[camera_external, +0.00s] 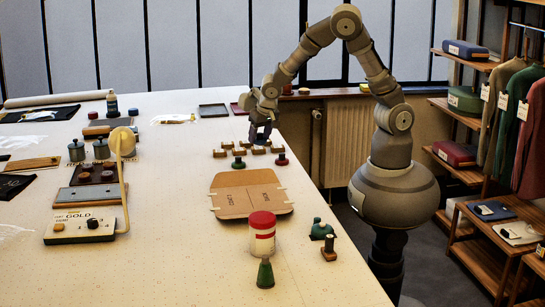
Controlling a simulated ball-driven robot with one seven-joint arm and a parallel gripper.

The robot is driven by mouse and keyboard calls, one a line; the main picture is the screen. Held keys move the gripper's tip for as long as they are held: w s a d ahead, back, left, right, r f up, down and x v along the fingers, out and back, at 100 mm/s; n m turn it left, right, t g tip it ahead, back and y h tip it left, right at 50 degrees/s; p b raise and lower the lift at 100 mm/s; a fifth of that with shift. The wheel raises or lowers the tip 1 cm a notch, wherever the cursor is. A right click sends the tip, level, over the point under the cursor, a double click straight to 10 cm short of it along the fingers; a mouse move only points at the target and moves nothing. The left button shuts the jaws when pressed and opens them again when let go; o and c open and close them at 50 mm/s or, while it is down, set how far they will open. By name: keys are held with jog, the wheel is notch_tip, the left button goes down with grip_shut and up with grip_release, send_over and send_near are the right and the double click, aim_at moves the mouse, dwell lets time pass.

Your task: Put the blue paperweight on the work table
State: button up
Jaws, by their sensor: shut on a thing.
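My gripper (262,126) reaches down over the far right part of the white work table (180,260), near its right edge. It is shut on the dark blue paperweight (259,139), whose lower part shows just under the fingers. The fingers hide its upper part. Whether the paperweight touches the table or hangs slightly above it, I cannot tell.
Several small gold-and-dark pieces (220,153) stand close beneath and around my gripper. Red (280,159) and green (238,163) knobbed weights stand just in front. A brown board (250,194), a red-and-white canister (262,234) and green weights lie nearer.

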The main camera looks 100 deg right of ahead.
aim_at(258, 163)
notch_tip(258, 163, down, 8)
jog(key=b, duration=0.3)
jog(key=shift+f, duration=0.15)
jog(key=o, duration=1.3)
jog(key=shift+c, duration=0.2)
jog(key=shift+r, duration=0.3)
jog(key=p+v, duration=0.4)
jog(key=v, duration=0.7)
jog(key=shift+s+a+r, duration=0.1)
jog(key=shift+a+r, duration=0.2)
